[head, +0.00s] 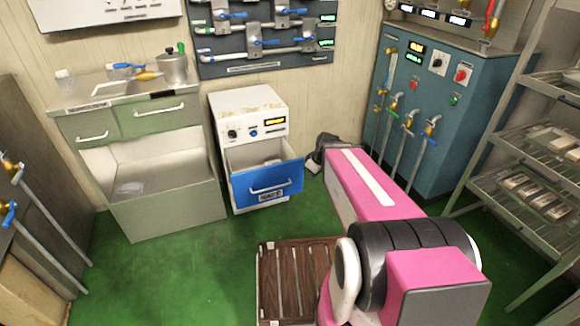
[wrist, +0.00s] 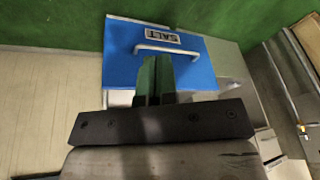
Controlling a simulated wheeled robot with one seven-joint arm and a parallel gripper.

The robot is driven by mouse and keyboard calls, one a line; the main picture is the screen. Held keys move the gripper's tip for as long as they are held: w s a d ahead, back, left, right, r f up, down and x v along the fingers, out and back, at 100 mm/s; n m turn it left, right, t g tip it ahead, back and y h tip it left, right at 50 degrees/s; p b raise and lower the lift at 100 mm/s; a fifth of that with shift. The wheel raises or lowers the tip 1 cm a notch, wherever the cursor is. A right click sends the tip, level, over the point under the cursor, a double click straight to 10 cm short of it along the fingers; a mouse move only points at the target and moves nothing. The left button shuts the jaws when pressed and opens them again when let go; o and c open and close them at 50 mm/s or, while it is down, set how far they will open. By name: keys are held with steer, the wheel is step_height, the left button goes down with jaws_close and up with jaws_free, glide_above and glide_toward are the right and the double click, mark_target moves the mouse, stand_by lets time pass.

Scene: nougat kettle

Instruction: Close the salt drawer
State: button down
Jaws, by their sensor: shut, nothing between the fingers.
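The salt drawer (head: 286,178) has a blue front and stands pulled out from a white cabinet (head: 247,101), with its inside showing from above. Its front carries a pale bar handle (head: 270,187) and a label. In the wrist view the blue drawer front (wrist: 120,65) appears upside down, with the handle (wrist: 168,48) and the label SALT (wrist: 162,37). My gripper (head: 313,165) is at the right of the drawer, mostly dark and partly hidden by my pink arm. In the wrist view my gripper (wrist: 155,62) is shut and empty, its fingers overlapping the blue front. Contact cannot be told.
A green-grey sink counter (head: 160,185) stands left of the cabinet. A teal machine (head: 425,110) with pipes and valves stands at the right, beside a metal rack (head: 530,140). A brown slatted platform (head: 285,280) lies in front. Green floor (head: 190,265) is clear before the drawer.

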steer(key=w+a+n+t+y, duration=0.1)
steer(key=w+n+t+y, duration=0.15)
steer(key=w+n, duration=0.55)
steer(key=n, duration=0.3)
glide_toward(285, 170)
step_height(285, 170, down, 4)
steer(key=s, duration=0.2)
steer(key=w+a, duration=0.2)
steer(key=shift+w+a+f, duration=0.1)
steer(key=shift+w, duration=0.25)
steer(key=shift+w+a, duration=0.15)
steer(key=shift+w, duration=0.35)
steer(key=w+a, duration=0.2)
steer(key=w, duration=0.6)
steer(key=w+a, duration=0.3)
steer(key=w, duration=0.6)
steer(key=shift+s, duration=0.15)
